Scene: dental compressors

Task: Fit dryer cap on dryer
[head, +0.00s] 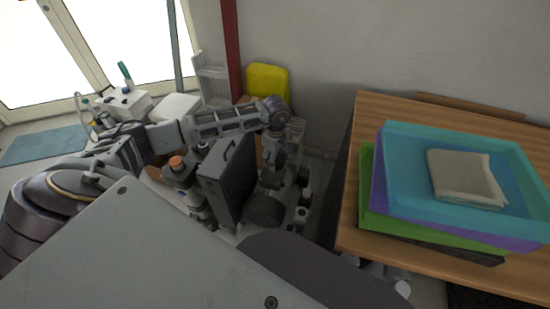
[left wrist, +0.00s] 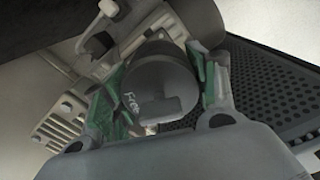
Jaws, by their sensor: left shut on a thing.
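My left gripper (head: 274,172) reaches over the machinery beside the dark grey panel. In the left wrist view its green-padded fingers (left wrist: 165,95) are shut on a dark round cap with faint writing on its face, which I take to be the dryer cap (left wrist: 150,85). The cap fills most of the space between the fingers. I cannot make out the dryer clearly in either view. Whether the cap touches anything beyond it is hidden. My right gripper is not in view.
A dark grey upright panel (head: 229,178) and a bottle with an orange top (head: 178,168) stand left of the gripper. A dark perforated panel (left wrist: 275,85) lies close to the fingers. A wooden table (head: 349,225) with stacked trays (head: 400,145) is on the right.

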